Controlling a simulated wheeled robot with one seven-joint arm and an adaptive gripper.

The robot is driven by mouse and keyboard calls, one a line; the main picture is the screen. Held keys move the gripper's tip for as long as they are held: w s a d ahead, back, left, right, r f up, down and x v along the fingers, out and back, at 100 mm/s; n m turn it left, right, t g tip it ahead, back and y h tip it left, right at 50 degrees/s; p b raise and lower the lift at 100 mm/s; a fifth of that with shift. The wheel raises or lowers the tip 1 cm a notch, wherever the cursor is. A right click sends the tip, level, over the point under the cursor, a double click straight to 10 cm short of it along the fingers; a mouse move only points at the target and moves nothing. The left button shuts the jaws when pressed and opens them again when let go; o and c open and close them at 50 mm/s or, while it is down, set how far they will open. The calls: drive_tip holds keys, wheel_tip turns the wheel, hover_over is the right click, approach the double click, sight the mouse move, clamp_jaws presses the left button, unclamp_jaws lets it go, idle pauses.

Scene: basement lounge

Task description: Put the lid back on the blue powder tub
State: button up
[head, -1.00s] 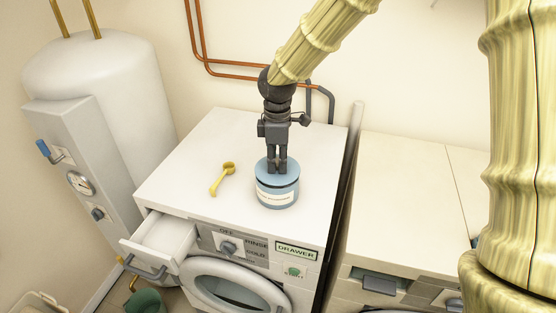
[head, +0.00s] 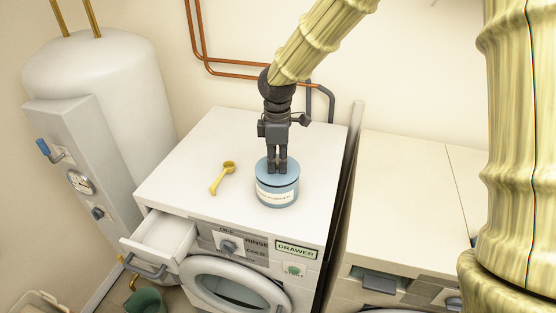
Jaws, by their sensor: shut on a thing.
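The blue powder tub (head: 277,194) stands upright on top of the washing machine, with a pale label on its front. A blue lid (head: 264,172) lies at the tub's top, and no clear gap shows between the two. My gripper (head: 277,170) points straight down over the tub, its fingers close together at the middle of the lid. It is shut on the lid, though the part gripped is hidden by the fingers. I cannot tell from this view whether the lid is fully seated.
A yellow scoop (head: 222,178) lies left of the tub on the washing machine (head: 180,180). The machine's drawer (head: 165,238) is pulled out at the front left. A white tank (head: 95,85) stands left, a second appliance (head: 405,200) right. Copper pipes (head: 235,75) run along the back wall.

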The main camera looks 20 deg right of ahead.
idle(0.3)
drive_tip(key=o, duration=1.5)
drive_tip(key=shift+r, duration=0.1)
drive_tip(key=shift+r, duration=3.35)
drive_tip(key=shift+c, duration=0.4)
clamp_jaws()
drive_tip(key=shift+f+b, duration=1)
drive_tip(key=shift+f, duration=1.75)
